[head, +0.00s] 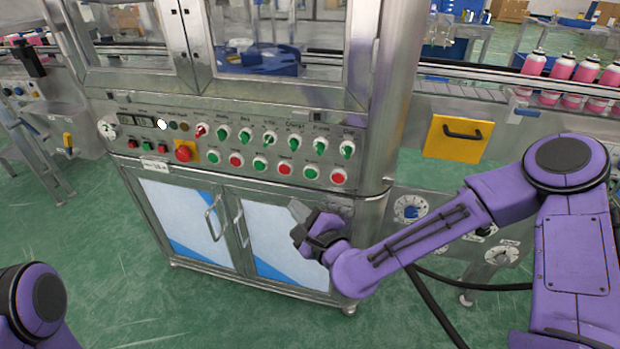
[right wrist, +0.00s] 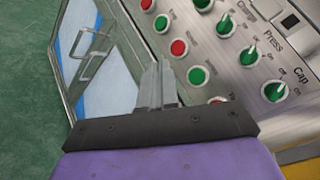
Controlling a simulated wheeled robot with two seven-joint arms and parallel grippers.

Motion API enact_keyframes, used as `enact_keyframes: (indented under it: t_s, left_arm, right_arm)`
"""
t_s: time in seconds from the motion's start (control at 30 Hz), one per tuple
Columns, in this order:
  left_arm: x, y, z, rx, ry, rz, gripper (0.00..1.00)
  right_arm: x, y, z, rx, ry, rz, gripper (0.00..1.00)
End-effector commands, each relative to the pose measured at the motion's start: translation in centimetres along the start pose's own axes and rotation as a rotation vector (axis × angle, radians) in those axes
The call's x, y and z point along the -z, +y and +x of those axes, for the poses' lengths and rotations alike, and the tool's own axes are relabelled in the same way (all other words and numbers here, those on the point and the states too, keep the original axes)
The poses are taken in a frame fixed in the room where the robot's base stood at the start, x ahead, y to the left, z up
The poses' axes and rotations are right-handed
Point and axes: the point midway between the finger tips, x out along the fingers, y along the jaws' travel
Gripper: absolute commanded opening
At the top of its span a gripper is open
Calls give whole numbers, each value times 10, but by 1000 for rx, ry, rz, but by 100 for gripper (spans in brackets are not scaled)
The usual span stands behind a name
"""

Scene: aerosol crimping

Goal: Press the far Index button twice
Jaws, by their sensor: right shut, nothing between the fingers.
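The control panel (head: 240,150) on the front of the machine carries a lower row of round green and red push buttons. These include a red one (head: 285,169) and a green one (head: 311,173). Their small labels are too blurred for me to tell which is Index. My right gripper (head: 298,209) is shut and empty, in front of the cabinet doors, below the button row. In the right wrist view its fingertips (right wrist: 157,72) lie beside a red button (right wrist: 179,47) and a green button (right wrist: 197,76), apparently apart from both. My left gripper is out of view.
Green selector knobs (head: 292,140) line the panel's upper row. A red emergency stop (head: 184,152) sits on a yellow plate at left. Cabinet doors with handles (head: 212,218) are below. A conveyor with pink cans (head: 562,68) runs at right. Green floor in front is clear.

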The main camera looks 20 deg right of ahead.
Motion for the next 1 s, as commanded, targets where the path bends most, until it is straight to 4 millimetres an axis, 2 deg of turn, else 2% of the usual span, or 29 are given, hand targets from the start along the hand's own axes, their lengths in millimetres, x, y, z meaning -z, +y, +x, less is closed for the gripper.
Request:
enact_keyframes:
  t_s: [0.1,0.47,1.0]
  left_arm:
    - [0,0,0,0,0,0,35]
    - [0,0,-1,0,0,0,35]
    - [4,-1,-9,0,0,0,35]
  right_arm:
    - [0,0,0,3,1,66,0]
    - [2,-1,1,2,4,72,0]
    - [41,-33,50,2,4,69,0]
